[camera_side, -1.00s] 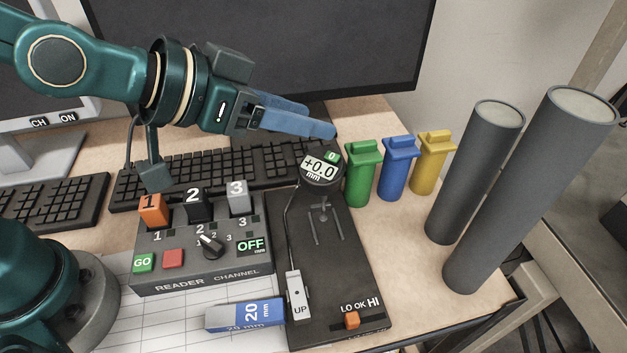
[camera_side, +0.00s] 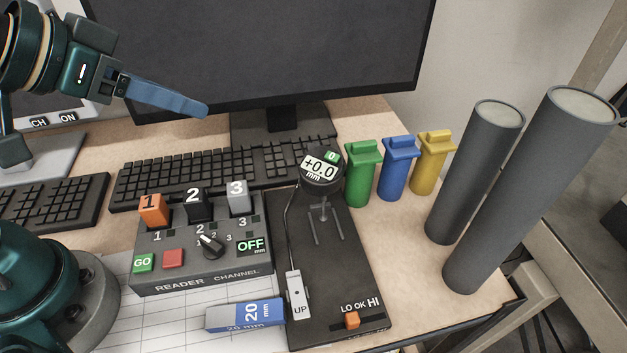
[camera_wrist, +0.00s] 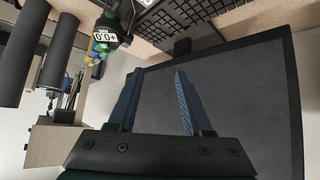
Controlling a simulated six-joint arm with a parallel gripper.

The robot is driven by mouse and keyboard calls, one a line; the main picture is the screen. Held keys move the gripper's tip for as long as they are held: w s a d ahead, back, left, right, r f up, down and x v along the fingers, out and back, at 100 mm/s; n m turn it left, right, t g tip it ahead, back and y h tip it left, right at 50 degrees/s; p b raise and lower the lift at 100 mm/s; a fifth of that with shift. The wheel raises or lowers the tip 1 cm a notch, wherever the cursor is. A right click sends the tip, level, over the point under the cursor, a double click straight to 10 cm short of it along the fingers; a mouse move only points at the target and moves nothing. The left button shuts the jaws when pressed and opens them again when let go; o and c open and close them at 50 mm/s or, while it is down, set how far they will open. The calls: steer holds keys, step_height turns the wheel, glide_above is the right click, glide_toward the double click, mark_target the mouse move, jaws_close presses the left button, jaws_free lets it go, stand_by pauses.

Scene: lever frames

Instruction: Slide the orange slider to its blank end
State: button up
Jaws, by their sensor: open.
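The orange slider (camera_side: 352,319) sits on the front right of the dark gauge base (camera_side: 345,265). It is just below the printed words LO and OK, left of HI. My gripper (camera_side: 203,110) is up at the left in the side view, in front of the monitor, with its blue fingers pointing right. It is high above and well away from the slider. In the wrist view my gripper (camera_wrist: 158,76) shows its two fingers apart with nothing between them. The slider cannot be made out in the wrist view.
The gauge base carries a round dial (camera_side: 321,172) reading +0.0 and an UP lever (camera_side: 297,296). A reader box (camera_side: 205,265) and a blue 20 mm block (camera_side: 245,315) are left of it. Green, blue and yellow pieces and two grey cylinders (camera_side: 530,190) stand right. A monitor (camera_side: 270,50) is behind.

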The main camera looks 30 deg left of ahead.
steer(key=shift+s, duration=0.1)
stand_by(0.3)
steer(key=n+g+h, duration=0.2)
steer(key=n+g, duration=0.8)
steer(key=g, duration=0.3)
glide_above(352, 317)
steer(key=w+a, duration=0.2)
step_height(352, 317, down, 14)
steer(key=shift+s+d+r, duration=0.1)
steer(key=shift+s+d, duration=0.05)
steer(key=shift+t, duration=0.3)
steer(key=shift+x, duration=2.4)
steer(key=shift+c, duration=0.3)
